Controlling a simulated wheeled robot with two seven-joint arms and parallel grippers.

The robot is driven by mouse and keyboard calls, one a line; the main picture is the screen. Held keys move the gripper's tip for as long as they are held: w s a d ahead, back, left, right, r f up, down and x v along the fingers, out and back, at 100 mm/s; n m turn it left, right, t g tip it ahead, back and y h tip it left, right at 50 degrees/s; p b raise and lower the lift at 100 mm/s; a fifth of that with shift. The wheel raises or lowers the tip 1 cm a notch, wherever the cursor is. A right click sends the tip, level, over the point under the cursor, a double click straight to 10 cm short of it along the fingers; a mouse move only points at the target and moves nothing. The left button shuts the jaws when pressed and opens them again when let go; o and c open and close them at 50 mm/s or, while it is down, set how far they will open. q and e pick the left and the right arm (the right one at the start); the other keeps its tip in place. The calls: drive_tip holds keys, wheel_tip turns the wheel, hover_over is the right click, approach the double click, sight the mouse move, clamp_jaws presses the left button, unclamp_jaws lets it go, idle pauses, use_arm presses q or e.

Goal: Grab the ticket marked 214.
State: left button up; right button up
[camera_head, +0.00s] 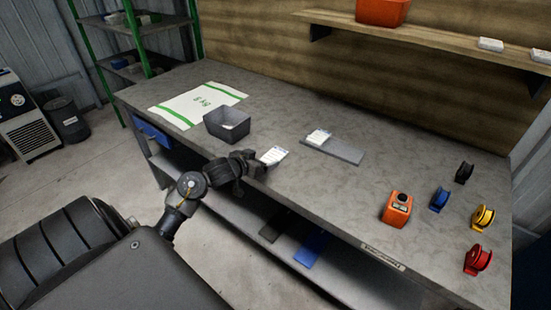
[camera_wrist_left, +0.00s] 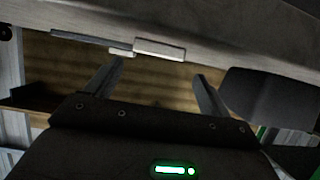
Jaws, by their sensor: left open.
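A white ticket pad (camera_head: 274,155) lies at the front edge of the grey worktable. Another white ticket pad (camera_head: 318,137) lies on the left end of a flat grey board (camera_head: 343,151). The print on both is too small to read, so I cannot tell which is marked 214. My left gripper (camera_head: 259,165) is at the table's front edge, just left of the nearer pad. In the left wrist view its two fingers (camera_wrist_left: 157,80) are apart with nothing between them. A pale pad (camera_wrist_left: 158,48) shows beyond the fingertips. My right gripper is not in view.
A dark grey bin (camera_head: 227,123) with something pale inside stands left of the pads. An orange device (camera_head: 397,209) and several tape rolls, one blue (camera_head: 439,199), stand at right.

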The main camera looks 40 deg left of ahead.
sight(274, 155)
use_arm(q)
drive_tip(key=shift+w+d+f, duration=0.1)
drive_tip(key=shift+w, duration=0.2)
drive_tip(key=x, duration=0.4)
drive_tip(key=shift+d+f, duration=0.1)
drive_tip(key=shift+d, duration=0.1)
drive_tip(key=shift+w+f, duration=0.15)
drive_tip(key=shift+w, duration=0.15)
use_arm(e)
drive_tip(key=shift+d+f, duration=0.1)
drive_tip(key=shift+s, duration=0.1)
use_arm(q)
drive_tip(key=c, duration=1.1)
